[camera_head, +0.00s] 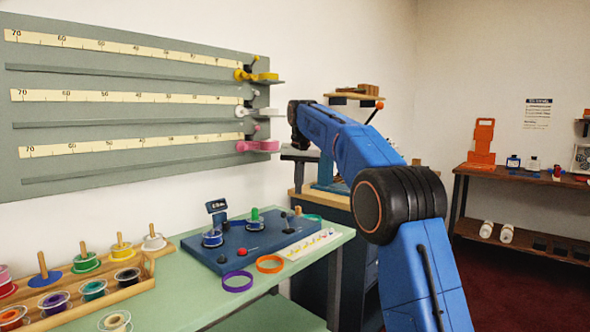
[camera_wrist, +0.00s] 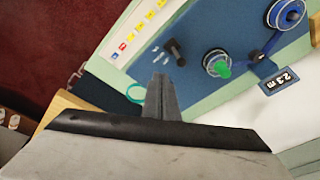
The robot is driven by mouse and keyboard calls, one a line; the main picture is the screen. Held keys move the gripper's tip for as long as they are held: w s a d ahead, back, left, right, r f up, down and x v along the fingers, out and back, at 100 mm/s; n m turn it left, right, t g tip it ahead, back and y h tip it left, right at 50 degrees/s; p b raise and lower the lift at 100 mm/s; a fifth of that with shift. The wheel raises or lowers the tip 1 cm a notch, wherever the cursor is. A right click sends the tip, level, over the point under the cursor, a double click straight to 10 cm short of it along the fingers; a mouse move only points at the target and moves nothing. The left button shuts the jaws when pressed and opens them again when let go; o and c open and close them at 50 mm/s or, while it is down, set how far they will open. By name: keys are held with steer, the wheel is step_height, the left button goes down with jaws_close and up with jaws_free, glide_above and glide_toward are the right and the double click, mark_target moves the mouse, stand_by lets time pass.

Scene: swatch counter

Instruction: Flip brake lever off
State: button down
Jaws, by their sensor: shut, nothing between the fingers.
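The blue winding unit (camera_head: 235,258) lies on the pale green counter, and part of it shows in the wrist view (camera_wrist: 205,30). A short black lever (camera_wrist: 177,53) stands on it, likely the brake lever; in the head view a small dark lever (camera_head: 285,216) shows near the unit's right end. Its on or off setting cannot be read. My gripper (camera_wrist: 162,82) is shut and empty, pointing toward the unit near the black lever, with a visible gap in the picture. In the head view the fingers are not clearly visible.
Beside the lever are a green-knobbed spool (camera_wrist: 217,65), another spool (camera_wrist: 285,14) and a small display (camera_wrist: 279,81). Purple (camera_head: 237,281) and orange (camera_head: 269,264) rings lie in front of the unit. A spool rack (camera_head: 150,265) stands left; a ruled wall board (camera_head: 130,130) hangs behind.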

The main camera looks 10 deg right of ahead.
step_height(320, 180, up, 6)
steer(key=a, duration=0.1)
steer(key=shift+w+a+r, duration=0.15)
steer(key=shift+w, duration=0.05)
stand_by(0.5)
